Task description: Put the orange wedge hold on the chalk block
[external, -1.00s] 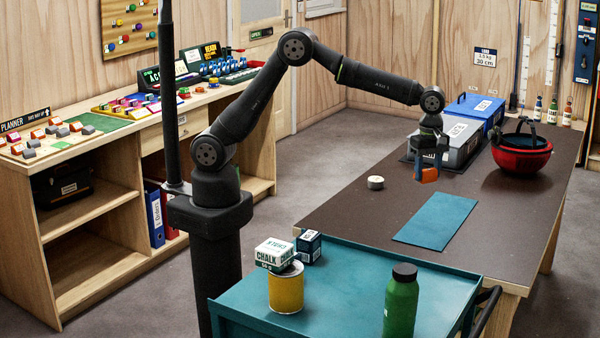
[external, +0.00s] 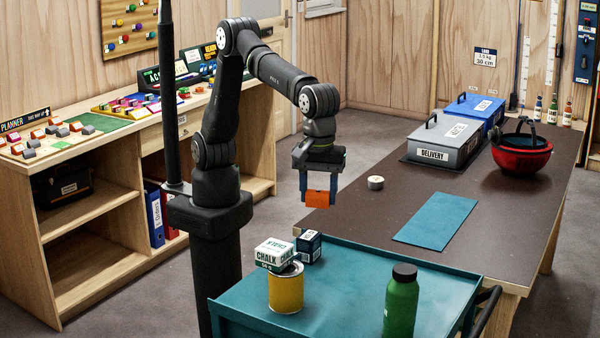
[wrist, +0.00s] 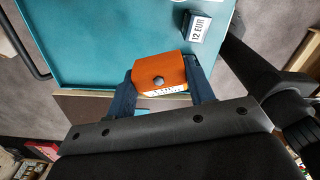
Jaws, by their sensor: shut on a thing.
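The orange wedge hold (external: 317,198) is gripped between the two blue fingers of my gripper (external: 320,188), in the air beyond the teal trolley. In the wrist view the wedge (wrist: 160,68) shows its orange face with a dark bolt, between the fingers (wrist: 162,84). A white and green block marked CHALK (external: 275,254) rests, slightly askew, on a yellow tin (external: 286,290) on the trolley. My gripper is above and to the right of it in the external view.
A dark blue box (external: 308,246) stands beside the chalk block on the teal trolley (external: 345,275); it shows in the wrist view (wrist: 195,26). A green bottle (external: 401,302) stands at the trolley's front. The brown table holds a teal mat (external: 437,221), grey delivery box (external: 444,139) and red helmet (external: 521,157).

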